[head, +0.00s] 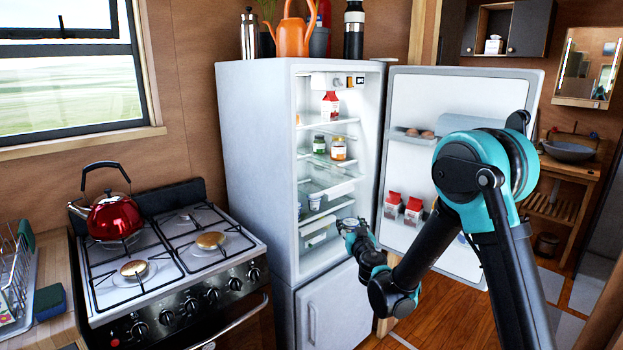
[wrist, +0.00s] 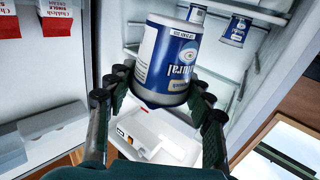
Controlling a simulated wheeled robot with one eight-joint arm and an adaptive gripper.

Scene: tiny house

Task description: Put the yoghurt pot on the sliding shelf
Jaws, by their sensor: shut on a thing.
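The yoghurt pot (wrist: 168,62), blue and white with a "natural" label, is between the fingers of my gripper (wrist: 158,100) in the wrist view. The fingers are shut on its sides. In the head view my gripper (head: 352,230) is at the fridge's open front, low, between the compartment and the door. The pot is small and partly hidden there. A glass shelf (head: 335,190) that looks like the sliding shelf is inside, above and left of my gripper. I cannot tell for sure whether it is pulled out.
The fridge door (head: 470,92) is wide open on the right, with cartons (head: 403,206) and eggs (head: 419,133) in its racks. Other blue-white pots (wrist: 235,30) stand inside. The stove (head: 165,262) is left.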

